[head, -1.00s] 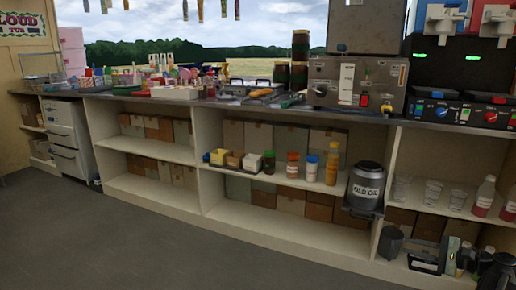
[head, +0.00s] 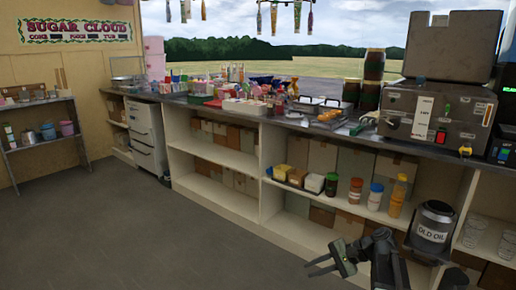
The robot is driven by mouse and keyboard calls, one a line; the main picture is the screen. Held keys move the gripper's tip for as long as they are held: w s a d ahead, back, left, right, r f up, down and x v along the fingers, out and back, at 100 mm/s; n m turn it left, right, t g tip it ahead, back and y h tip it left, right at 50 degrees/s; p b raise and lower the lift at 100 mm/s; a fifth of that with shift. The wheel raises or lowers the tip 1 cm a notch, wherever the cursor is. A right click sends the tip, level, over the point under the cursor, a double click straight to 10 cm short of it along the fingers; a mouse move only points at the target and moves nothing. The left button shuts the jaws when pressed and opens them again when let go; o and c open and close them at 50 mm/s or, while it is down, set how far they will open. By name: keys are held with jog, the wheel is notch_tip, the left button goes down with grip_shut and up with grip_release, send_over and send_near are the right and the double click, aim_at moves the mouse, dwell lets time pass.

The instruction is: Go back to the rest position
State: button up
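My gripper (head: 310,268) shows at the bottom of the head view, right of the middle, with its dark arm bent below and beside it. Its two thin fingers point left with a gap between them, and nothing shows between them. It is over the floor in front of the shelving, apart from the counter and the goods as far as I can tell.
The long counter (head: 225,107) with open shelves runs along the back. Jars, cartons and an OLD OIL can (head: 433,228) stand on the shelf behind my arm. A small side table (head: 40,145) stands at left. The grey floor (head: 130,235) is clear.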

jog(key=s+a+f+n+g+h+p, duration=0.35)
jog(key=s+a+n+h, duration=0.4)
jog(key=a, duration=0.35)
jog(key=s+d+f+h, duration=0.1)
jog(key=s+d+h, duration=0.15)
jog(key=d, duration=0.45)
notch_tip(320, 180, up, 38)
jog(key=w+n+t+p, duration=0.1)
jog(key=p, duration=3.7)
jog(key=shift+w+f+h, duration=0.15)
jog(key=shift+h, duration=0.25)
jog(key=shift+d+f+n, duration=0.1)
jog(key=shift+n, duration=0.15)
